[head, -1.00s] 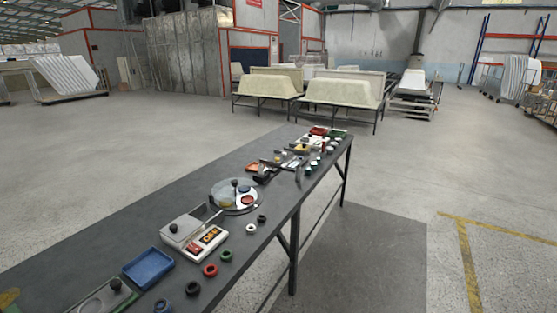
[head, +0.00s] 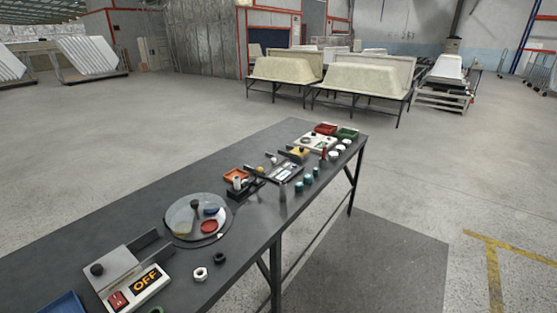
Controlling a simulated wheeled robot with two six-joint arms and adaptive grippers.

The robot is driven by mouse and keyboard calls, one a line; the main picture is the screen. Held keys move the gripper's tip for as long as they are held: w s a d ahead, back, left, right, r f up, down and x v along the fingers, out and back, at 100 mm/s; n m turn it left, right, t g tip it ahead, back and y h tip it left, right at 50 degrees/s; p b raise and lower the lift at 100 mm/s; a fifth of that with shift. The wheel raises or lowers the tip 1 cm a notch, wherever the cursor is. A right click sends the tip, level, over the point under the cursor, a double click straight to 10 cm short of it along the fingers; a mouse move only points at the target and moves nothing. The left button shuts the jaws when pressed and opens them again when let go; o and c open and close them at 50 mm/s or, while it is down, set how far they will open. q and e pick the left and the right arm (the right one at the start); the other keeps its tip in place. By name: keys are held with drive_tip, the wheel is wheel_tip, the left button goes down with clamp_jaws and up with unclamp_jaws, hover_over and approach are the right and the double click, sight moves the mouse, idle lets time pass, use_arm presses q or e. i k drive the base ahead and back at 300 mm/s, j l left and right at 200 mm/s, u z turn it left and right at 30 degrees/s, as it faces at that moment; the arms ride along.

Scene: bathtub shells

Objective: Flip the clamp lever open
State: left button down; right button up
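A small dark fixture (head: 246,190) with a short upright pale piece stands mid-table, just beyond the round glass-like dish. It may be the clamp, but it is too small to tell. I cannot make out a lever or whether one is open or shut. Neither of my grippers is in view.
The long dark table (head: 110,215) runs from lower left to upper right. Bathtub shells (head: 365,80) stand behind; open floor surrounds the table.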

sight(259, 169)
drive_tip(key=i+l+u, duration=0.1)
drive_tip(key=i+l, duration=0.65)
drive_tip(key=l, duration=0.1)
